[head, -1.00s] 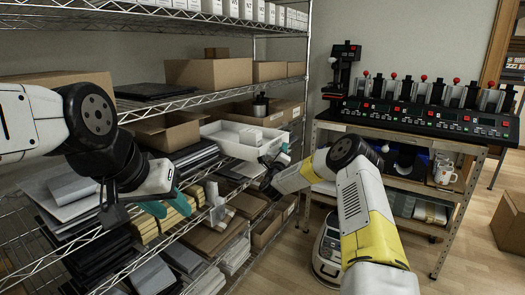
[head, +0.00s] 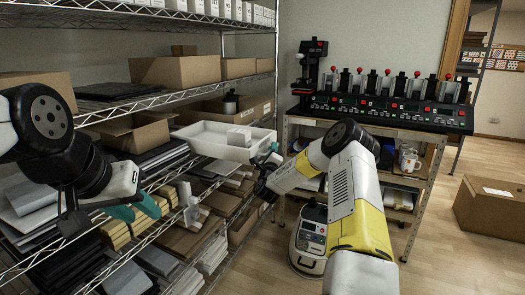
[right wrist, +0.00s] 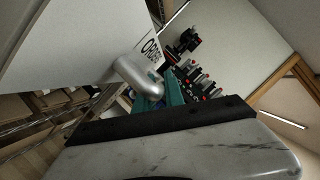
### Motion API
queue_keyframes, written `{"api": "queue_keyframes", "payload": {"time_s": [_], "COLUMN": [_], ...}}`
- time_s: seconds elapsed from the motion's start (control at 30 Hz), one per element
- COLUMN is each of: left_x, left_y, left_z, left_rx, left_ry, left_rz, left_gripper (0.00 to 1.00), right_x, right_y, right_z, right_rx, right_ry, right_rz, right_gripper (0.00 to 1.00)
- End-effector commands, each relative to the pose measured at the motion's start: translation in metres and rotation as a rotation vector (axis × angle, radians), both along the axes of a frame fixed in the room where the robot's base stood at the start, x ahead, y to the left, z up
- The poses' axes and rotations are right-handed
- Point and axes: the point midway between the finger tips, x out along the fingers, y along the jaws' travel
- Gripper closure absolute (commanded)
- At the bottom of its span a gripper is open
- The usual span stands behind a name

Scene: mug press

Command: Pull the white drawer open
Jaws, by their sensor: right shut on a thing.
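The white drawer (head: 200,143) is a shallow open tray at the shelf's middle level in the head view, with small white boxes inside. Its front end sticks out past the shelf edge. In the right wrist view its white front (right wrist: 95,35) bears dark lettering and a rounded silver handle (right wrist: 135,76). My right gripper (head: 272,158) is at the drawer's front end, shut on the handle; its teal fingers (right wrist: 160,92) show beside it, partly hidden. My left gripper (head: 135,210) is empty, its teal fingers apart, in front of the lower shelf.
The wire shelf (head: 150,106) holds cardboard boxes (head: 175,71) and stacked flat items. A bench (head: 400,128) with a row of black presses stands behind my right arm, with a white device (head: 310,240) on the floor beside it. A cardboard box (head: 490,205) lies right, on otherwise open floor.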

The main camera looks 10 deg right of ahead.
Motion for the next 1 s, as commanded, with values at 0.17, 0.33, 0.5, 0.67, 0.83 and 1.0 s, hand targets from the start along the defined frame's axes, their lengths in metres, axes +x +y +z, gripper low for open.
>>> {"api": "queue_keyframes", "payload": {"time_s": [0.17,0.33,0.5,0.67,0.83,1.0], "left_x": [0.000,0.000,0.000,0.000,0.000,0.000], "left_y": [0.000,0.000,0.000,0.000,0.000,0.000], "left_z": [0.000,0.000,0.000,0.000,0.000,0.000], "left_rx": [0.000,0.000,0.000,0.000,0.000,0.000], "left_ry": [0.000,0.000,0.000,0.000,0.000,0.000], "left_rz": [0.000,0.000,0.000,0.000,0.000,0.000], "left_gripper": [0.64,0.64,0.64,0.64,0.64,0.64], "right_x": [0.000,0.000,-0.012,-0.038,-0.062,-0.073], "right_y": [0.002,0.001,0.005,0.013,0.020,0.023], "right_z": [-0.002,-0.001,-0.004,-0.010,-0.016,-0.018], "right_rx": [0.000,0.000,0.000,0.001,0.001,0.000], "right_ry": [0.003,0.002,0.004,0.006,0.005,0.003], "right_rz": [0.003,0.002,0.003,0.004,0.004,0.003], "right_gripper": [0.78,0.78,0.78,0.78,0.78,0.78]}}
